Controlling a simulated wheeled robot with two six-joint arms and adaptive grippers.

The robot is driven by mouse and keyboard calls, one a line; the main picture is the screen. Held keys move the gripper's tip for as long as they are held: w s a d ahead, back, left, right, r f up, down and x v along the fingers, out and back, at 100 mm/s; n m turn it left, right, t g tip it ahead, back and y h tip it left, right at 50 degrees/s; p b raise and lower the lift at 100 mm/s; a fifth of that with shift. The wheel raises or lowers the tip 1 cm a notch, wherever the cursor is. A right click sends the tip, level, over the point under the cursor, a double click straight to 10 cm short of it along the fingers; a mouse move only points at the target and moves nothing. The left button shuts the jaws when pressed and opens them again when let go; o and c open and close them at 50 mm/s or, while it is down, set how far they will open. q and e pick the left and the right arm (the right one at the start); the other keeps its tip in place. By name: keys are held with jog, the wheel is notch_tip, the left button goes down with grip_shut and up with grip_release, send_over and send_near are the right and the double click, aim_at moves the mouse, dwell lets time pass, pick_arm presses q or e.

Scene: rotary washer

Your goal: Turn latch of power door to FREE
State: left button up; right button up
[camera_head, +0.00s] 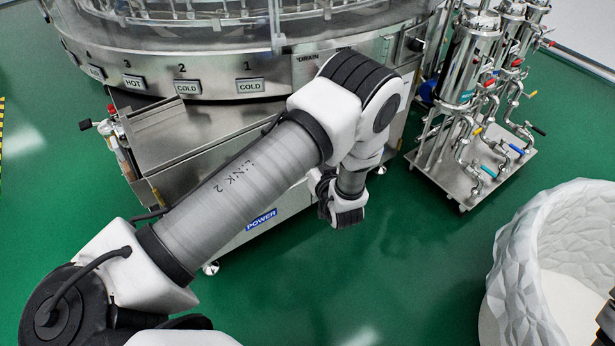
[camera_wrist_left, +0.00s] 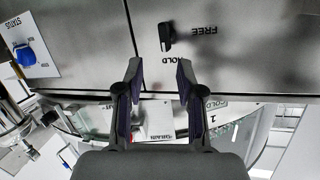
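The latch (camera_wrist_left: 167,36) is a small black handle on the steel power door (camera_wrist_left: 235,60), seen upside down in the left wrist view. The FREE label (camera_wrist_left: 204,30) is to its right and the HOLD label (camera_wrist_left: 178,59) is just below it. I cannot tell exactly which label its handle points to. My left gripper (camera_wrist_left: 160,72) is open and empty, its fingertips just below the latch in that view and apart from it. In the head view the POWER label (camera_head: 261,219) shows on the washer front, while my left arm hides the latch.
A blue STATUS knob (camera_wrist_left: 25,54) is at the left of the wrist view. A steel rack of filter housings (camera_head: 470,130) stands right of the washer. A white faceted tub (camera_head: 520,275) is at lower right. Green floor between them is clear.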

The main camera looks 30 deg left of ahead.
pick_arm(q)
jog(key=w+a+f+n+g+y+b, duration=0.1)
jog(key=w+a+n+g+y+b, duration=0.1)
jog(key=w+a+n+y+b, duration=0.2)
jog(key=a+n+b, duration=0.1)
jog(key=a+b, duration=0.1)
jog(key=b, duration=0.1)
jog(key=shift+w+a+n+g+y+b, duration=0.15)
jog(key=shift+w+n+g+y+b, duration=0.05)
jog(key=shift+n+g+y+b, duration=0.1)
grip_shut()
pick_arm(e)
notch_tip(320, 180, down, 11)
